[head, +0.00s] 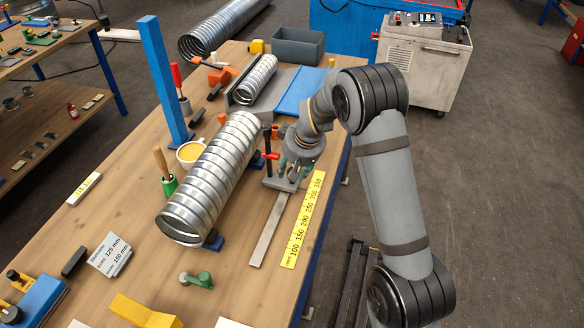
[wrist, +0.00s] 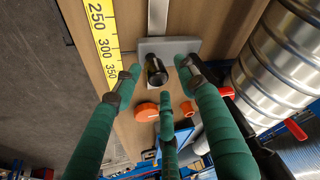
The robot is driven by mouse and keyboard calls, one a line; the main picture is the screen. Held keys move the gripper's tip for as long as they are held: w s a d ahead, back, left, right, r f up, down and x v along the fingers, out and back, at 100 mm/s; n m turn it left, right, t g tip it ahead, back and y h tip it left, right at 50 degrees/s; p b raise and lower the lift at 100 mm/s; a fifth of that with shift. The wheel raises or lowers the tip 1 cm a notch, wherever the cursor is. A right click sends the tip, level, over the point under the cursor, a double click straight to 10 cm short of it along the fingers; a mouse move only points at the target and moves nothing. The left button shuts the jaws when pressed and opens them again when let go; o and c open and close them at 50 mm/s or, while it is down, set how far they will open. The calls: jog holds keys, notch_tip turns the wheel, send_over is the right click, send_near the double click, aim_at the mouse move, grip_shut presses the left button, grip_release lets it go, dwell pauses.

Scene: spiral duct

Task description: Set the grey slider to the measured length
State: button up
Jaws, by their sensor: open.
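The grey slider (head: 281,184) is a flat plate with a black knob (wrist: 156,72). It sits at the far end of a flat metal rail (head: 268,230), and in the wrist view it lies beside the 300–350 end of the yellow scale (head: 303,222). My gripper (head: 291,170) has green fingers and is open over the slider. In the wrist view my gripper (wrist: 158,82) has its fingertips spread around the knob, apparently apart from it. The large spiral duct (head: 212,178) lies left of the rail on blue supports.
A card (head: 110,254) with 125 mm and 150 mm printed on it stands front left. A red-handled clamp (head: 269,154) is close to the slider's left. The rail's near part is clear.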

jog(key=v, duration=1.2)
jog(key=shift+w, duration=0.1)
jog(key=x, duration=1.1)
jog(key=shift+f, duration=0.25)
jog(key=shift+a+f+p, duration=0.1)
jog(key=shift+f+p, duration=0.05)
jog(key=shift+p, duration=0.3)
jog(key=shift+s+p, duration=0.25)
jog(key=shift+p, duration=0.3)
jog(key=shift+b+v, duration=0.55)
jog(key=shift+v, duration=0.3)
jog(key=shift+s, duration=0.1)
